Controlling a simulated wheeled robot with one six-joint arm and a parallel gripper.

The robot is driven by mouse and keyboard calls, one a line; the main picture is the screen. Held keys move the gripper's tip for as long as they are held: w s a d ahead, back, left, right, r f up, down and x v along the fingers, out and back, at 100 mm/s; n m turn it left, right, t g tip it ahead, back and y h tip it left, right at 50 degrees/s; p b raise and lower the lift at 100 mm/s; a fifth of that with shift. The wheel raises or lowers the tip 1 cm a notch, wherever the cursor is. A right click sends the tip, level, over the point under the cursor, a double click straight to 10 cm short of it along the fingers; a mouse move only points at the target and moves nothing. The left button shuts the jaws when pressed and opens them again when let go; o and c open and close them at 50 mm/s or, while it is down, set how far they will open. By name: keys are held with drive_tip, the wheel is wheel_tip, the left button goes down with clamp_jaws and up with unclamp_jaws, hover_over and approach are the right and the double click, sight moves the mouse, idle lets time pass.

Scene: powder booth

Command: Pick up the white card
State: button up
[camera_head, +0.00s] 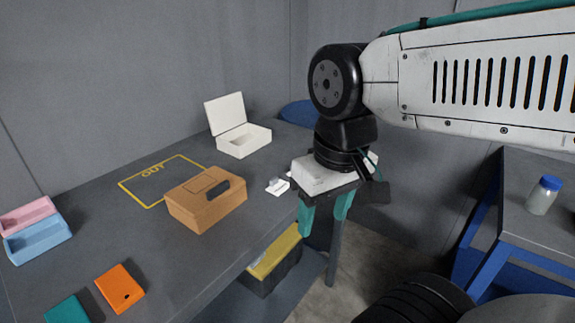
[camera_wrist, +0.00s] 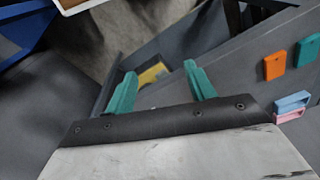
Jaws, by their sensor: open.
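A small white flat piece (camera_head: 278,187), which may be the white card, lies on the grey table near its edge. A small raised part shows on it, and I cannot make out its exact shape. My gripper (camera_head: 324,216) is open and empty, with its teal fingers pointing down. In the picture it is just right of the white piece, at the table's edge. In the wrist view my gripper (camera_wrist: 160,70) shows nothing between its fingers but table edge and a yellow patch behind. I cannot identify the white piece in the wrist view.
A tan case (camera_head: 207,203), an open white box (camera_head: 245,141) and a yellow "OUT" outline (camera_head: 150,172) are on the table. A yellow-topped bin (camera_head: 272,258) stands below. A blue-capped jar (camera_head: 544,195) is at right.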

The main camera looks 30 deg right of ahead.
drive_tip(key=w+f+m+t+y, duration=0.35)
drive_tip(key=w+m+y, duration=0.45)
drive_tip(key=w+m, duration=0.8)
drive_tip(key=w+d+f+m+t, duration=0.2)
drive_tip(key=w+d+m, duration=0.1)
drive_tip(key=w+d, duration=0.1)
drive_tip(key=w+d+f+m+t+h, duration=0.1)
drive_tip(key=w+d+f+m+t, duration=0.1)
drive_tip(key=d, duration=0.4)
drive_tip(key=w+d+f+m+t, duration=0.2)
drive_tip(key=w+d+f+m, duration=0.1)
drive_tip(key=w+d+m, duration=0.3)
drive_tip(key=shift+f+t, duration=0.15)
drive_tip(key=shift+t, duration=0.1)
drive_tip(key=d+f+m+h, duration=0.1)
drive_tip(key=d, duration=0.1)
drive_tip(key=d+f+m+t+h, duration=0.1)
drive_tip(key=d+m, duration=0.1)
drive_tip(key=w+d+f+m, duration=0.1)
drive_tip(key=d, duration=0.1)
drive_tip(key=shift+d+f+m+h, duration=0.2)
drive_tip(key=shift+m+h, duration=0.1)
drive_tip(key=shift+h, duration=0.1)
drive_tip(key=shift+w+f, duration=0.15)
drive_tip(key=shift+w, duration=0.1)
drive_tip(key=shift+t, duration=0.3)
drive_tip(key=x, duration=0.7)
drive_tip(key=shift+s+f, duration=0.1)
drive_tip(key=shift+f, duration=0.05)
drive_tip(key=c, duration=1)
